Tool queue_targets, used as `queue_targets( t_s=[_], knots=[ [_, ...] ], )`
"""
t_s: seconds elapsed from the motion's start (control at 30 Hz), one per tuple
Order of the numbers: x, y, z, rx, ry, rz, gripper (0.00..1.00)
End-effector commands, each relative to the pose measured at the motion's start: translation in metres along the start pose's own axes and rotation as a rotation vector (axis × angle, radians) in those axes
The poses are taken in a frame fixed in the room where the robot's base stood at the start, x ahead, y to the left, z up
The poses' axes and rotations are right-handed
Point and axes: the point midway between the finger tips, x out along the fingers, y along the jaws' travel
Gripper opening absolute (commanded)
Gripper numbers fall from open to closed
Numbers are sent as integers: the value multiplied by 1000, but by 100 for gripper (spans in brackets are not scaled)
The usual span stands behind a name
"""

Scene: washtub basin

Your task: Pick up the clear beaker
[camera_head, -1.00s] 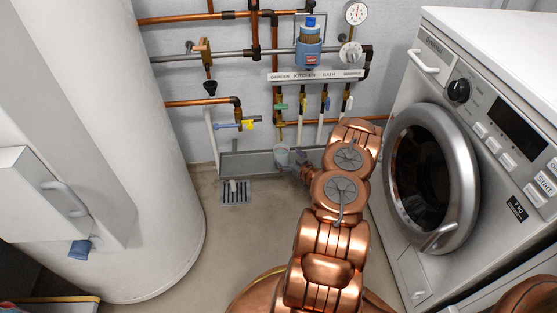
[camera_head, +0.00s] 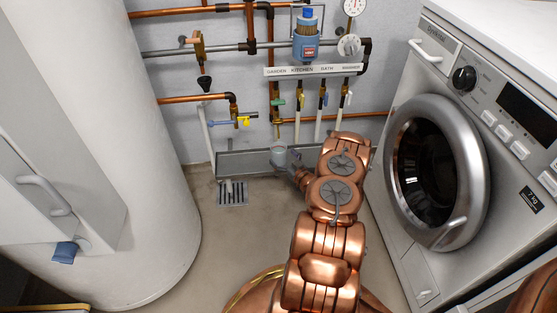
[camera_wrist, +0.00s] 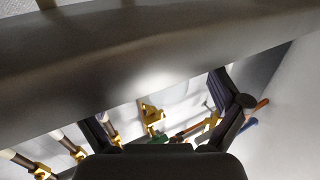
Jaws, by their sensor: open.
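A small, pale, see-through cup shape, which looks like the clear beaker (camera_head: 279,154), is at the grey metal trough (camera_head: 240,163) below the taps. My gripper (camera_head: 290,168) is just in front of it and slightly to its right, overlapping its lower part, so I cannot tell whether they touch. In the wrist view my gripper (camera_wrist: 165,110) shows its two dark fingers spread apart. I cannot make out the beaker clearly in that view.
Brass taps (camera_wrist: 152,115) and pipes show beyond the fingers. A grey metal bar (camera_wrist: 130,75) crosses the wrist view close up. A washing machine (camera_head: 480,140) stands right, a white tank (camera_head: 130,180) left. A floor drain (camera_head: 232,193) lies before the trough.

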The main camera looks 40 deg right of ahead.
Motion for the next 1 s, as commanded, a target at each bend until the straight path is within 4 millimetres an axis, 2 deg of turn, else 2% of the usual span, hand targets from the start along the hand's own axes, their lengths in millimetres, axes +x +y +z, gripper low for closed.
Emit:
queue_targets(
  t_s=[0.17, 0.43, 1.0],
  knots=[
    [17, 0, 1, -2, 0, 0, 99],
    [19, 1, -1, 0, 0, 2, 99],
    [19, 1, -1, -1, 0, 1, 39]
  ],
)
